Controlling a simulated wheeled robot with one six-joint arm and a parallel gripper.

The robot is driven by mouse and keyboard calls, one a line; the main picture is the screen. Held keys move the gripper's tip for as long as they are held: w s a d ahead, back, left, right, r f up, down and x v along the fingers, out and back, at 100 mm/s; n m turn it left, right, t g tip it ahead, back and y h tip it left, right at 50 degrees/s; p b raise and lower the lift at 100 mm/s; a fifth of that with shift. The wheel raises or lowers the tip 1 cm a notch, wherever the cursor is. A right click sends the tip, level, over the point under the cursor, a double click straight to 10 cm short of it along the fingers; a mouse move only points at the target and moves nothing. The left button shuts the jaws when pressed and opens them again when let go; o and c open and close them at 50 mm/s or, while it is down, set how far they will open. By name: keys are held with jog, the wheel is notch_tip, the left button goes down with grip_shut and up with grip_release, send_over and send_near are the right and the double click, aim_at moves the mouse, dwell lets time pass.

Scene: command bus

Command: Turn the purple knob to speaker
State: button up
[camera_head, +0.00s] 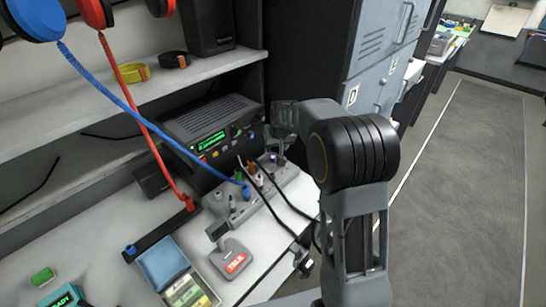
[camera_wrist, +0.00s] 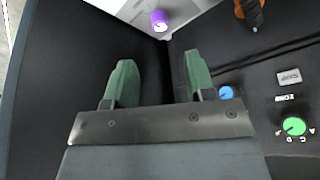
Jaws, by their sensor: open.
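A small purple cylinder with a bright top (camera_wrist: 159,21) stands at the top of the wrist view, on a pale surface. It shows as a tiny purple spot on the grey socket panel in the head view (camera_head: 281,161). I cannot tell whether it is the purple knob or a plug, and no speaker label is readable. My gripper (camera_wrist: 159,72) is open and empty, its green fingers apart, pointing towards the purple cylinder without touching it. In the head view, my arm partly covers the area right of the radio (camera_head: 212,130).
On the radio face are a green knob (camera_wrist: 294,126) and a blue knob (camera_wrist: 226,93), close to the right finger. An orange plug (camera_wrist: 250,12) stands nearby. Blue and red coiled cords cross the desk. A TALK button (camera_head: 235,262) sits in front; grey lockers (camera_head: 372,60) stand behind.

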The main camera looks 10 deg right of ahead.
aim_at(273, 157)
jog(key=x, duration=0.9)
jog(key=shift+s, duration=0.1)
jog(key=c, duration=0.9)
